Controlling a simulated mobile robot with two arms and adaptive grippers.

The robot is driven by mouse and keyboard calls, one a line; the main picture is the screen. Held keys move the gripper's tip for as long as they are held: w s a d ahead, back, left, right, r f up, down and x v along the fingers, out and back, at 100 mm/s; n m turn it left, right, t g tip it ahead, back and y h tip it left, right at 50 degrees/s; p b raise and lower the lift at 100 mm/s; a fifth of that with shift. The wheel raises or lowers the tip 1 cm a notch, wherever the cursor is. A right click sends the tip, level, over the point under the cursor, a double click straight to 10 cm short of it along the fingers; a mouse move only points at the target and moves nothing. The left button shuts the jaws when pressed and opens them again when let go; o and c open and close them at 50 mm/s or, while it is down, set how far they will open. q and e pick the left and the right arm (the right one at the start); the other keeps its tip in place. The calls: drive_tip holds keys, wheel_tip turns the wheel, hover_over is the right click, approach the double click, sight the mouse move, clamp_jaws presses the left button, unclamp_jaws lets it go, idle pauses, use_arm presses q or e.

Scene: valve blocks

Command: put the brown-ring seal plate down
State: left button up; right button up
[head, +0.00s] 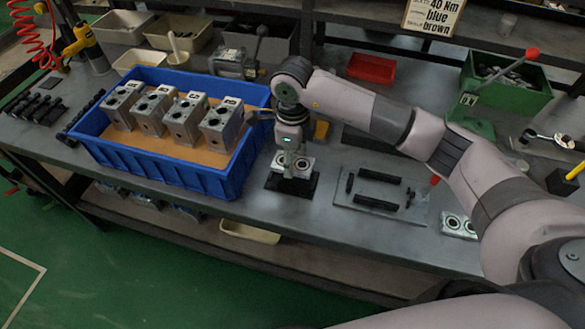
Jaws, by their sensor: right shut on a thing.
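My right gripper (290,167) points down, shut on a pale metal plate (305,163) with ring-shaped ports, which I take as the seal plate. The plate is at a dark block or fixture (276,183) on the bench, right of the blue crate. The gripper partly covers the plate. I cannot tell whether the plate touches the fixture, nor the colour of its rings. Another plate with dark rings (456,224) lies on the bench at the right, partly beside my arm. My left gripper is not in view.
A blue crate (163,172) holds several metal valve blocks (182,118). A grey mat (385,208) with black bars lies right of the fixture. A red tray (371,68), a green bin (510,95) and a sign (432,17) are behind. The bench's front edge is close.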

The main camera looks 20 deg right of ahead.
sight(292, 180)
wheel_tip(292, 180, down, 5)
drive_tip(key=shift+f+p, duration=0.2)
drive_tip(key=shift+p, duration=0.15)
drive_tip(key=shift+f, duration=0.2)
drive_tip(key=o, duration=1.3)
